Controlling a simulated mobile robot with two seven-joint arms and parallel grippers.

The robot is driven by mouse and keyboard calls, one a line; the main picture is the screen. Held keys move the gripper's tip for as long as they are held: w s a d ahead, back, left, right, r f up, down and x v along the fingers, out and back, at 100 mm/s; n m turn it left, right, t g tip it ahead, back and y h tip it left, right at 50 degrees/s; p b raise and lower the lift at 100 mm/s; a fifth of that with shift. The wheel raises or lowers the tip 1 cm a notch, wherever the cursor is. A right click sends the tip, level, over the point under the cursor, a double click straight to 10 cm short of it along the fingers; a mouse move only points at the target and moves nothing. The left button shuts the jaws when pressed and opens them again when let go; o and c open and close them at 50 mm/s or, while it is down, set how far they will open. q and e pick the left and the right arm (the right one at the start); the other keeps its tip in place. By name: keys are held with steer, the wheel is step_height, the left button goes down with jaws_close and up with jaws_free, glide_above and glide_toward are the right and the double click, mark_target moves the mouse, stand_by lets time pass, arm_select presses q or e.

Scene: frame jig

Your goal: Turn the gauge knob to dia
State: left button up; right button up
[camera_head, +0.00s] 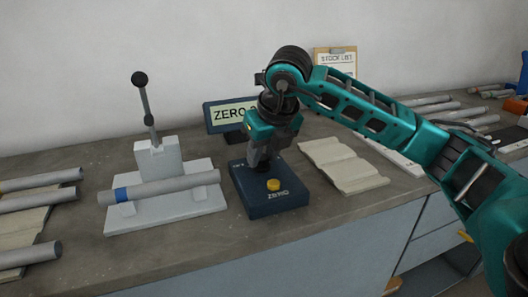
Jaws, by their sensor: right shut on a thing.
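My right gripper (257,164) points down over the back part of the box and is shut on the gauge knob. The knob itself is hidden by the fingers, so its pointing cannot be read. My left gripper is not in view.
A light grey jig (170,208) with an upright lever (146,105) holds a grey tube (180,185) with a blue band, left of the box. More tubes (40,180) lie at far left. An open booklet (345,165) lies right; a stock list clipboard (337,60) stands behind.

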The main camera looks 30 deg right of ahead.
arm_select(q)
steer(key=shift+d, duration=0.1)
arm_select(e)
steer(key=shift+m, duration=0.3)
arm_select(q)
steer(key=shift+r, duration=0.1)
arm_select(e)
steer(key=o, duration=1)
steer(key=shift+o, duration=0.2)
arm_select(q)
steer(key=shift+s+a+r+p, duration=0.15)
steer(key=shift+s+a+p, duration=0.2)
steer(key=shift+p, duration=0.45)
arm_select(e)
steer(key=v, duration=1.3)
steer(key=shift+a, duration=0.2)
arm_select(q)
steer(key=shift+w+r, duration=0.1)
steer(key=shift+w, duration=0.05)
arm_select(e)
steer(key=shift+w, duration=0.1)
